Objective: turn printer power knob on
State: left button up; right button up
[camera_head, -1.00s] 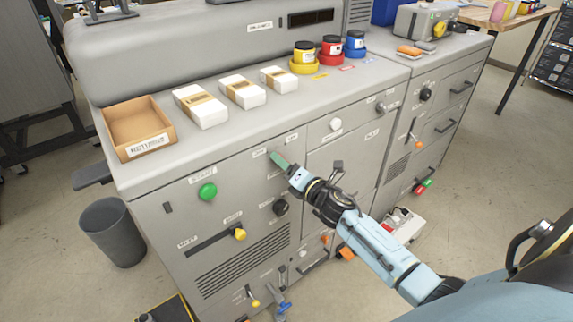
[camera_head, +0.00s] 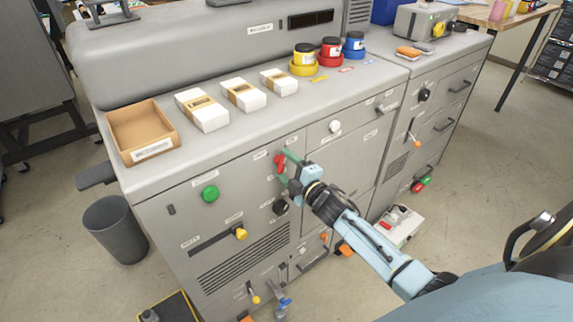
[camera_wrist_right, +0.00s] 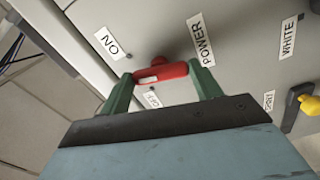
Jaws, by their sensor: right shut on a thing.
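The red power knob (camera_head: 279,163) is on the front of the grey printer cabinet, below its top edge. In the wrist view the red knob (camera_wrist_right: 160,72) lies between my two green fingers, which touch or nearly touch its two ends. A POWER label (camera_wrist_right: 202,38), an ON label (camera_wrist_right: 110,43) and a partly hidden OFF label (camera_wrist_right: 150,98) surround it. My right gripper (camera_head: 284,166) is shut on the knob; its fingers also show in the wrist view (camera_wrist_right: 162,88). Which label the knob points at is unclear. My left gripper is out of view.
A green button (camera_head: 210,193), a yellow slider knob (camera_head: 241,234) and a black knob (camera_head: 280,207) are on the same panel. An open cardboard box (camera_head: 141,128), paper stacks and ink jars stand on the cabinet top. A grey bin (camera_head: 115,231) stands on the floor at left.

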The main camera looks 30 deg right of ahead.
jog(key=m+p, duration=0.1)
jog(key=m, duration=0.4)
jog(key=shift+m+p, duration=0.35)
jog(key=shift+m, duration=0.35)
jog(key=o, duration=1)
jog(key=s, duration=0.9)
jog(key=s+d, duration=0.1)
jog(key=s, duration=0.3)
jog(key=shift+s, duration=0.15)
